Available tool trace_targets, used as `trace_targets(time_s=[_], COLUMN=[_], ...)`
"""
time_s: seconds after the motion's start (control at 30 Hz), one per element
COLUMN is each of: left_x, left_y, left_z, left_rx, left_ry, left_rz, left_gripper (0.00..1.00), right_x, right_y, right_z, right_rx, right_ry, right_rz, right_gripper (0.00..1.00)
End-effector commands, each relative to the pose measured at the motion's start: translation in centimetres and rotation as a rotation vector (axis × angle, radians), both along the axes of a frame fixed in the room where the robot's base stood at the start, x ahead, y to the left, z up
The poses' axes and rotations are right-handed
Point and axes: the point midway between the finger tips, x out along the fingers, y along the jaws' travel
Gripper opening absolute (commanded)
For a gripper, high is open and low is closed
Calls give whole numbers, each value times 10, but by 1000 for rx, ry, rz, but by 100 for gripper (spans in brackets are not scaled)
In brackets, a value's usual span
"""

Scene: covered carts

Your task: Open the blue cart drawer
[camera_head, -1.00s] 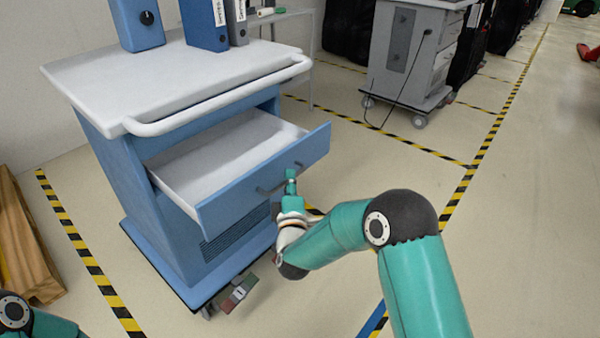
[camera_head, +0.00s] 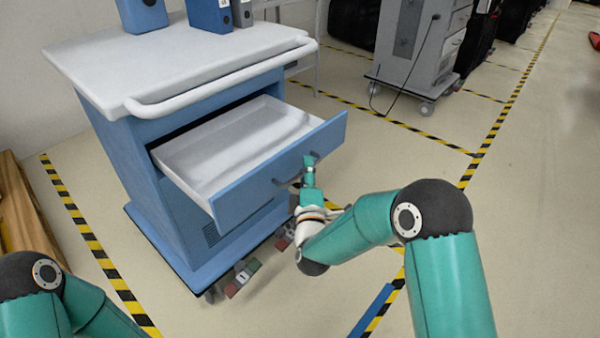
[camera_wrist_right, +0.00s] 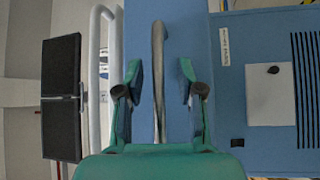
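The blue cart (camera_head: 170,205) with a white top stands left of centre in the head view. Its upper drawer (camera_head: 238,155) is pulled out, and its pale, empty-looking interior shows. The drawer's bar handle (camera_head: 287,180) is on the blue front. My right gripper (camera_head: 309,172) is at this handle. In the right wrist view, the handle (camera_wrist_right: 158,50) lies between the two fingers of the gripper (camera_wrist_right: 162,80), which stand apart with gaps on both sides. My left gripper is out of view; only part of the left arm shows at lower left.
Blue and grey binders (camera_head: 210,15) stand on the cart top, beside a white push bar (camera_head: 225,78). A grey cart (camera_head: 415,45) stands behind at upper right. A wooden object (camera_head: 20,215) is at far left. Striped tape marks the floor, which is clear at right.

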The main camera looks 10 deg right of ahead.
Motion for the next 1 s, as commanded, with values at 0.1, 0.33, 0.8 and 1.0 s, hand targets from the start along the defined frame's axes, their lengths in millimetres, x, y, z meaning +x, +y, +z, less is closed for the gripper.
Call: trace_targets(time_s=[0.1,0.33,0.8,1.0], left_x=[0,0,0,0], left_y=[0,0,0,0], left_z=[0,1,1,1], left_rx=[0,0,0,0], left_ry=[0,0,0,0], left_rz=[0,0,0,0], left_gripper=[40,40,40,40], right_x=[0,-7,-90,-113], right_y=[1,3,14,17], right_z=[0,-1,-14,-17], right_rx=[0,0,-1,0], right_ry=[-1,1,3,1], right_rz=[2,4,6,4], right_gripper=[37,37,37,37])
